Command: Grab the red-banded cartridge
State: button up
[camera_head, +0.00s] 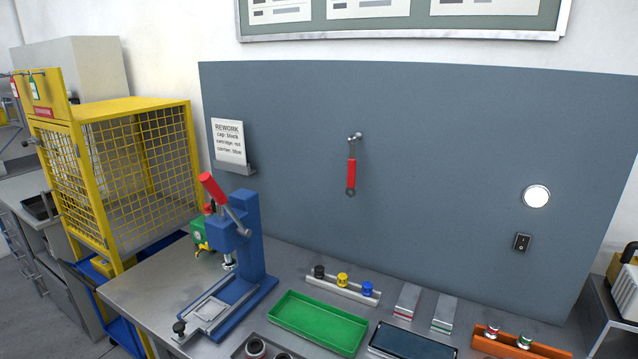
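A small metallic cylinder with a red band (491,331) stands at the left end of an orange rack (548,352) at the lower right. It looks like the red-banded cartridge. A similar cylinder with a green band (525,341) stands to its right in the same rack. My gripper is not in view, and nothing is seen touching either cylinder.
A green tray (318,322), a dark tray (411,344) and a white rack with several caps (343,288) share the bench. Two grey pieces with red (407,302) and green (443,314) stripes lie behind. A blue press (246,240) stands left, beside a yellow cage (150,104).

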aim_at(492, 332)
jog(key=i+j+z, duration=0.1)
jog(key=z, duration=0.25)
jog(key=i+j+z, duration=0.2)
jog(key=z, duration=0.15)
jog(key=i+j+z, duration=0.1)
jog(key=z, duration=0.25)
jog(key=j, duration=0.1)
